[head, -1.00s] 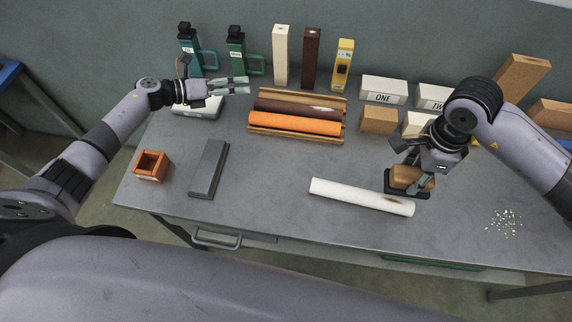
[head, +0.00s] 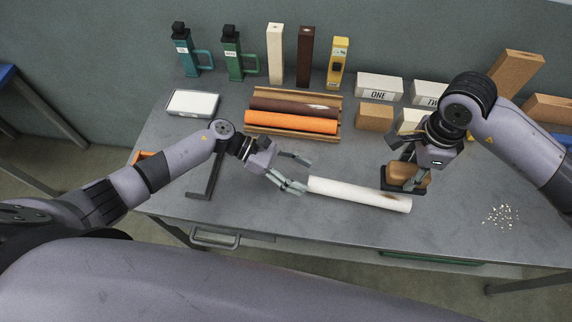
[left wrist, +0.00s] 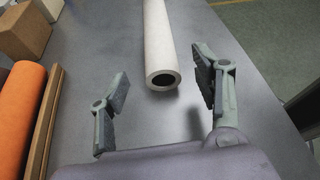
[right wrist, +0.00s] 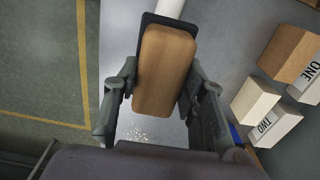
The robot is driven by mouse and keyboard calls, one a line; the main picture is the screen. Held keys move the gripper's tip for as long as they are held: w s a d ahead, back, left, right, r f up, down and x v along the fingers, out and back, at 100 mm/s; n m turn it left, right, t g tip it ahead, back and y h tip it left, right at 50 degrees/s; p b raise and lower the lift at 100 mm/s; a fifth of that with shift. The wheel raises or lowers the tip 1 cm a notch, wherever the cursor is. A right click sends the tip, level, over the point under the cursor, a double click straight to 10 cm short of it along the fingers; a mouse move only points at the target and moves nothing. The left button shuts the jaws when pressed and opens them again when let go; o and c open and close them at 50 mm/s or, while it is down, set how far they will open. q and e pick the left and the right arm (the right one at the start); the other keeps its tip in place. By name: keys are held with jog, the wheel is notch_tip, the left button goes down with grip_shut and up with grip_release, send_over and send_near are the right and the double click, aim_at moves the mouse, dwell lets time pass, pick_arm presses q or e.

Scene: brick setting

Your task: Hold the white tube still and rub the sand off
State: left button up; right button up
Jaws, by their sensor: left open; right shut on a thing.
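The white tube (head: 350,193) lies on the table near its front edge, with brown sand marks near its right end. My left gripper (head: 300,173) is open at the tube's left end. In the left wrist view the tube's hollow end (left wrist: 163,79) lies between and just beyond the spread fingers (left wrist: 160,95). My right gripper (head: 408,172) is shut on a wooden-backed block with a dark base (head: 405,187), beside the tube's right end. In the right wrist view the block (right wrist: 165,75) sits between the fingers, with the tube beyond it. Whether block and tube touch is unclear.
A wooden rack (head: 250,129) holds an orange tube (head: 290,122) and a dark brown tube (head: 292,105) behind the white one. Boxes marked ONE (head: 379,86) and TWO stand at the back right. Pale crumbs (head: 498,215) lie at the right.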

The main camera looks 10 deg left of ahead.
aim_at(323, 185)
pick_arm(q)
jog(key=x, duration=0.7)
jog(key=shift+w+d, duration=0.1)
jog(key=shift+c, duration=0.2)
grip_shut()
dwell(0.4)
dwell(0.9)
